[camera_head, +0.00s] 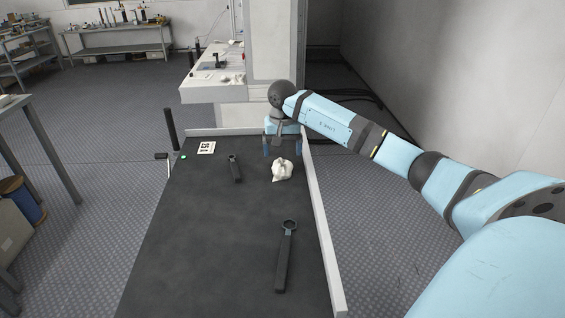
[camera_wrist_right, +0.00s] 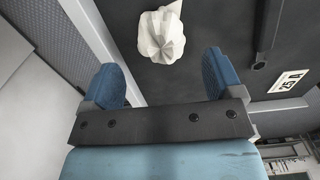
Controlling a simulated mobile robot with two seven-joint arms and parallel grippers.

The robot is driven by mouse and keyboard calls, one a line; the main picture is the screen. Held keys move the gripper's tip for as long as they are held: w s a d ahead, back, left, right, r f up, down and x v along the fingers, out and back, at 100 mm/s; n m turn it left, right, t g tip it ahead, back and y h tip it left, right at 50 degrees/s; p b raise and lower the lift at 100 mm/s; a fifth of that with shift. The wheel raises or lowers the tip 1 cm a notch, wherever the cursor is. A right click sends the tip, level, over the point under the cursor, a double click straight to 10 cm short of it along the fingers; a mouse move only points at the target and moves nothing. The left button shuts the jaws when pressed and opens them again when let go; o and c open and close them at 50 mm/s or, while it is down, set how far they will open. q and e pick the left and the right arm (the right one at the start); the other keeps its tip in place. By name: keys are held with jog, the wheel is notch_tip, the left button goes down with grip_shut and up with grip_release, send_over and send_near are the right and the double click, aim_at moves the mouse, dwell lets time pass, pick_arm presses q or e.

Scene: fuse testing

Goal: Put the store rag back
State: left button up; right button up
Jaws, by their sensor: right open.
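A crumpled white rag (camera_head: 282,170) lies on the dark top of the bench (camera_head: 205,225), near its right-hand raised edge. My right gripper (camera_head: 282,152) is open, at the far end of the bench just beyond the rag in the head view. In the right wrist view the rag (camera_wrist_right: 161,40) shows ahead of the gap between the open blue fingers (camera_wrist_right: 163,72), and nothing is held between them. The rag looks apart from the fingers. My left gripper is not in view.
A short wrench-like tool (camera_head: 236,168) lies left of the rag, and a longer one (camera_head: 286,257) lies nearer. A printed card (camera_head: 206,147) lies at the far left. A pale raised edge (camera_head: 323,225) runs along the bench's right side. The left front is clear.

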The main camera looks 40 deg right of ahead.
aim_at(282, 165)
notch_tip(282, 165, up, 5)
dwell(0.8)
